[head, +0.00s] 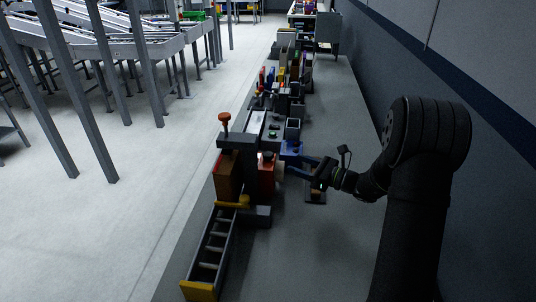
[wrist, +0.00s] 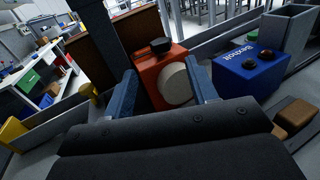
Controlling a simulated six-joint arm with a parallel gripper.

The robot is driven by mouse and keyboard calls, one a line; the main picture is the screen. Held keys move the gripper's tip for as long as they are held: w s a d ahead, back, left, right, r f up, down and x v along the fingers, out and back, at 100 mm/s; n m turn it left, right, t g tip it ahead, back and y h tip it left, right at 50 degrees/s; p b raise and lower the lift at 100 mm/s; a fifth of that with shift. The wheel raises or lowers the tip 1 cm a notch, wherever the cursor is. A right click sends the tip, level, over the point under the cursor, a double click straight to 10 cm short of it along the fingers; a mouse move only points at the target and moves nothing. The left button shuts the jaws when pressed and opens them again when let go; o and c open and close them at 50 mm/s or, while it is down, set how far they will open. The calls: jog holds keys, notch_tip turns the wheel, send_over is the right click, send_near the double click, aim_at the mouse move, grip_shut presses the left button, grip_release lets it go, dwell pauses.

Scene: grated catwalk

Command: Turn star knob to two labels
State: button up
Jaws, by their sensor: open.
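A red-orange box (wrist: 157,72) is in the wrist view with a dark knob (wrist: 161,46) on its top and a pale round disc (wrist: 176,84) on the side facing me. The box also shows in the head view (head: 267,175). I cannot tell whether the dark knob or the disc is the star knob, and no labels are readable on the box. My gripper (wrist: 160,75) is open, its two blue fingers apart and pointing at the box's disc side. It also shows beside the box in the head view (head: 296,165). Contact cannot be told.
In the head view, a long chute with a yellow end (head: 198,291) lies in front. The bench's right side (head: 345,235) is clear.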

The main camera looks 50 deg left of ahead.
aim_at(268, 153)
jog(key=x, duration=1.1)
jog(key=shift+s+a, duration=0.2)
jog(key=shift+a, duration=0.1)
jog(key=shift+c, duration=0.4)
jog(key=c, duration=0.9)
jog(key=shift+o, duration=0.2)
jog(key=shift+r+m+t+y, duration=0.1)
jog(key=shift+m+t+y, duration=0.5)
jog(key=shift+m+t, duration=1.15)
jog(key=shift+n+t, duration=0.35)
jog(key=o, duration=0.9)
jog(key=shift+o, duration=0.2)
